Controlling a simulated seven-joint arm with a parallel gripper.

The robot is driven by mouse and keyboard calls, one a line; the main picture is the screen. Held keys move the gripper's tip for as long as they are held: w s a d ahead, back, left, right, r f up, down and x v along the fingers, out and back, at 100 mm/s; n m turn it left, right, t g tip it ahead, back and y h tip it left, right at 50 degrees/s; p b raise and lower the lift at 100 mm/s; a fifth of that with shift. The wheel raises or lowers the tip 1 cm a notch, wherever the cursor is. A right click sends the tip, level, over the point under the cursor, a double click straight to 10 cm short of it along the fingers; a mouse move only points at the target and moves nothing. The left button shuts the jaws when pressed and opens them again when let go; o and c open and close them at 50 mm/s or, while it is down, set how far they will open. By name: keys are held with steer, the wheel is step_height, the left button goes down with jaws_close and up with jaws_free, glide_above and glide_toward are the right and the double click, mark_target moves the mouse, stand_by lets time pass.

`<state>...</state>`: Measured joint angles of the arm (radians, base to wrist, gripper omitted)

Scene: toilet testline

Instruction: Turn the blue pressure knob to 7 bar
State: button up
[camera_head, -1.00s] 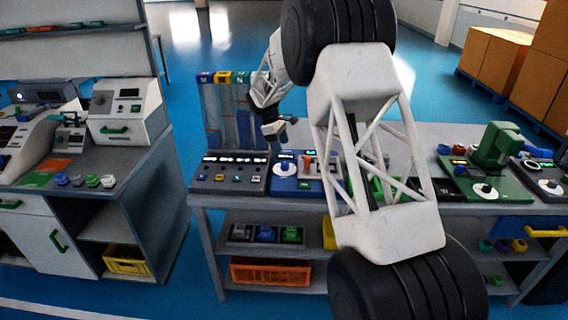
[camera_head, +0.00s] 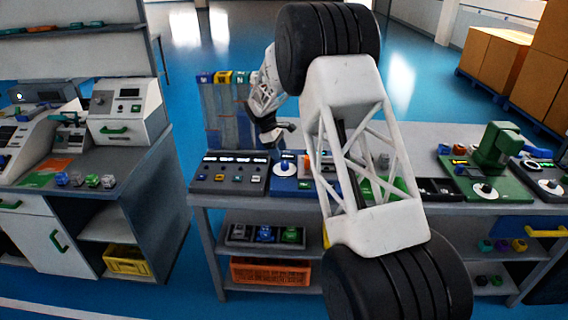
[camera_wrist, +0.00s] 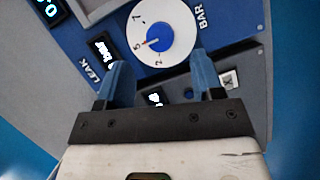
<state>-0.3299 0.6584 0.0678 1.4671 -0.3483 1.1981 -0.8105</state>
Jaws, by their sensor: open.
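The blue pressure knob (camera_wrist: 154,44) sits at the centre of a white round dial (camera_wrist: 176,22) marked 2, 5, 7 and BAR. A red pointer line reaches from the knob toward the 5. The dial also shows on the blue station (camera_head: 291,186) in the head view. My gripper (camera_wrist: 163,78) is open and empty. Its two blue fingers are spread apart on the near side of the dial in the wrist view, with the knob beyond the fingertips. In the head view my gripper (camera_head: 272,134) is above and behind the blue station.
A grey panel with several buttons (camera_head: 228,178) stands left of the blue station. A green station (camera_head: 496,160) is farther right. In the wrist view, small lit displays (camera_wrist: 103,48) lie beside the dial. My own arm hides part of the bench.

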mark_target(285, 163)
steer(key=shift+x, duration=3)
steer(key=c, duration=0.9)
steer(key=shift+m, duration=0.4)
steer(key=m+g, duration=0.1)
steer(key=m, duration=0.1)
steer(key=m+g+y, duration=0.1)
steer(key=m, duration=0.2)
steer(key=shift+w, duration=0.1)
steer(key=m+y, duration=0.1)
steer(key=m, duration=0.2)
steer(key=m+g+y, duration=0.1)
steer(key=m, duration=0.2)
steer(key=shift+d, duration=0.1)
